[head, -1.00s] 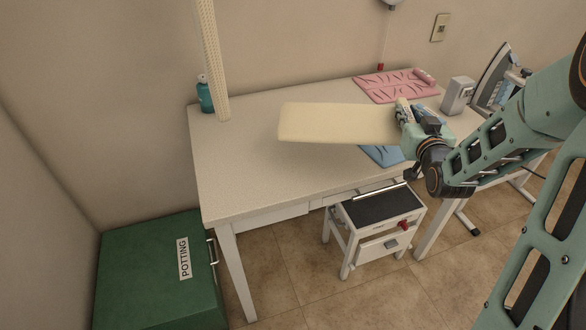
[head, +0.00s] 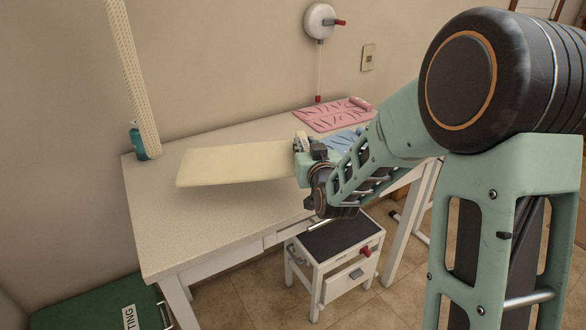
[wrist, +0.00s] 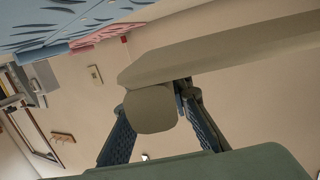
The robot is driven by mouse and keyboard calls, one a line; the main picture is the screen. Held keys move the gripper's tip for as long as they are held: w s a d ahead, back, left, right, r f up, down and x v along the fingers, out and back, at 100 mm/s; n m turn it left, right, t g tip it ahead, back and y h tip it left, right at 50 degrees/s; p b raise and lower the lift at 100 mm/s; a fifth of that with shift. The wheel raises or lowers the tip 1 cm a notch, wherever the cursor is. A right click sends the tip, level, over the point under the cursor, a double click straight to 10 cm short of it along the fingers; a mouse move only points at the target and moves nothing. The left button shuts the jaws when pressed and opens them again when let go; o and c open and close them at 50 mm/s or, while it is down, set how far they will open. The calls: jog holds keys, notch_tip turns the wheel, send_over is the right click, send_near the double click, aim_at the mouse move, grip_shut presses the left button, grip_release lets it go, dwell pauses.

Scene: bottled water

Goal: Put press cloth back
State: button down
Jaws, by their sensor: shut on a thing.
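A flat cream piece (head: 235,164), which looks like the press cloth, is held level above the white table (head: 165,225). It sticks out stiffly to the left of my gripper (head: 304,150). My gripper is shut on its right end. In the wrist view the cream piece (wrist: 225,45) runs to the upper right from between the blue fingers, with a rounded beige end (wrist: 150,110) beside them. The exact contact is partly hidden in both views.
A pink patterned mat (head: 328,115) lies at the table's back, with a blue mat (head: 345,140) partly behind my arm. A teal bottle (head: 138,140) stands at the back left. A small drawer unit (head: 338,260) is under the front edge. The table's left front is clear.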

jog(key=a+f, duration=0.2)
jog(key=shift+s+a+f, duration=0.2)
jog(key=shift+f, duration=0.2)
notch_tip(320, 180, down, 4)
jog(key=shift+a+r+b, duration=0.15)
jog(key=shift+r+b, duration=0.1)
jog(key=shift+b, duration=0.2)
jog(key=shift+f+b, duration=0.55)
jog(key=shift+b, duration=0.35)
jog(key=c, duration=1.8)
grip_release()
jog(key=shift+o, duration=0.2)
